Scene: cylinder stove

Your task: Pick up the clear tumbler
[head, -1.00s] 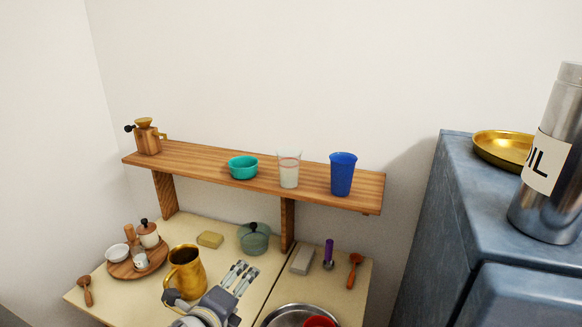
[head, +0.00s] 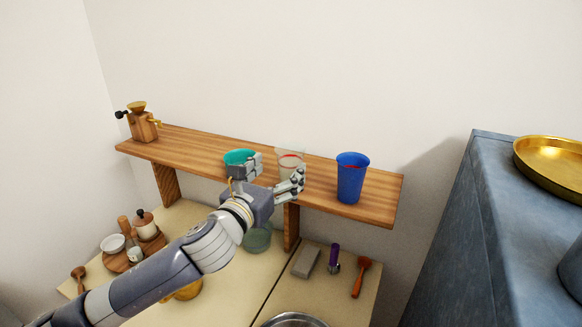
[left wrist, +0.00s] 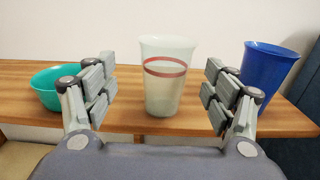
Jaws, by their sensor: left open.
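The clear tumbler (head: 291,159) stands upright on the wooden shelf, between the teal bowl and the blue cup. It has a red band near its top. In the left wrist view the tumbler (left wrist: 166,80) stands centred between the fingers, beyond or level with their tips, with clear space on both sides. My left gripper (head: 274,172) is open and empty in front of the shelf, and its fingers hide the tumbler's lower part in the head view. It also shows in the left wrist view (left wrist: 161,82). My right gripper is not in view.
The teal bowl (head: 240,157) is left of the tumbler, close behind a finger. The blue cup (head: 352,178) stands to the right. The shelf (head: 200,147) holds a coffee grinder (head: 142,124) at its left end. Below, the counter (head: 340,300) carries several kitchen items.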

